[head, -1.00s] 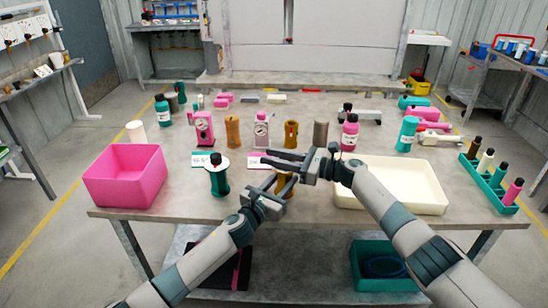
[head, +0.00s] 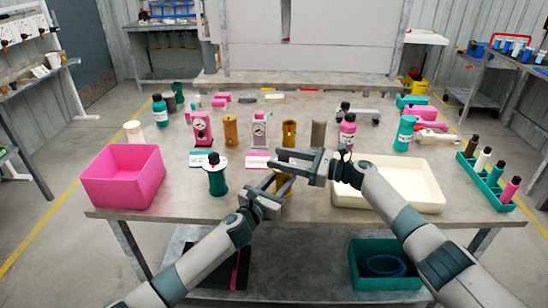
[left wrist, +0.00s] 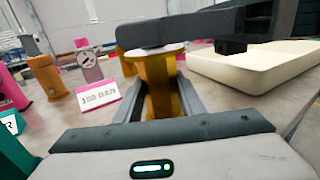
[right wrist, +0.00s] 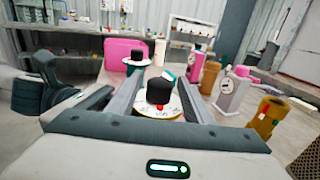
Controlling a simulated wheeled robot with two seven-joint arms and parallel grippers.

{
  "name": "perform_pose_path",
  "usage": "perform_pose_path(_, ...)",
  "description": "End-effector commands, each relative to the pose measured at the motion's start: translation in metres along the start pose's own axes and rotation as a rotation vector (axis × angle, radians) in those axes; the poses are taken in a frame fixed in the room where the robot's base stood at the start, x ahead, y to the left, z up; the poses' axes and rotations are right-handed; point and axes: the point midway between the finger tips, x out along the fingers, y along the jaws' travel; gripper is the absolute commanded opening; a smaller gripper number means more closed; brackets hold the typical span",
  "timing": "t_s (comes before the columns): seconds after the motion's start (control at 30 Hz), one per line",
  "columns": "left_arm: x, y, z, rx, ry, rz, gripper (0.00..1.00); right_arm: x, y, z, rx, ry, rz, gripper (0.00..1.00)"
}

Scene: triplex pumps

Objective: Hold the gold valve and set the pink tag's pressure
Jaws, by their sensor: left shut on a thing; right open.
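The gold valve (left wrist: 160,88) stands upright at the table's front. My left gripper (head: 280,190) is shut on its body. In the right wrist view its black knob (right wrist: 158,91) and white dial (right wrist: 170,108), with a red mark, show between the open fingers of my right gripper (right wrist: 160,98). My right gripper (head: 285,163) is level with the valve's top in the head view and mostly hides the knob there. The pink tag (head: 257,160) lies behind and left of the valve. In the left wrist view the tag (left wrist: 100,98) appears to read 150 BAR.
A teal valve (head: 217,178) with a black knob stands left, near a teal-edged tag (head: 200,158). A pink bin (head: 122,178) is at the left and a cream tray (head: 435,203) at the right. A white gauge unit (head: 259,130) and gold cylinders stand behind.

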Motion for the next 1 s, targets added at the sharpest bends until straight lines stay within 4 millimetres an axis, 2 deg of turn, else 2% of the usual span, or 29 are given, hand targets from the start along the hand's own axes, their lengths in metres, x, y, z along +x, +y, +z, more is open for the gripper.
perform_pose_path(0.3,0.0,0.001,-0.001,0.0,0.001,0.001,0.02,-0.058,0.0,-0.001,0.001,0.001,-0.002,0.46)
perform_pose_path(0.5,0.0,0.001,-0.001,0.0,0.001,0.001,0.02,-0.082,0.0,0.0,0.0,0.0,-0.001,0.46)
perform_pose_path(0.7,0.0,0.001,-0.001,0.0,0.001,0.001,0.02,-0.089,0.0,0.0,0.001,0.0,0.0,0.46)
perform_pose_path(1.0,0.0,0.001,0.0,0.0,0.001,0.002,0.02,-0.089,0.0,0.0,0.001,0.0,-0.001,0.46)
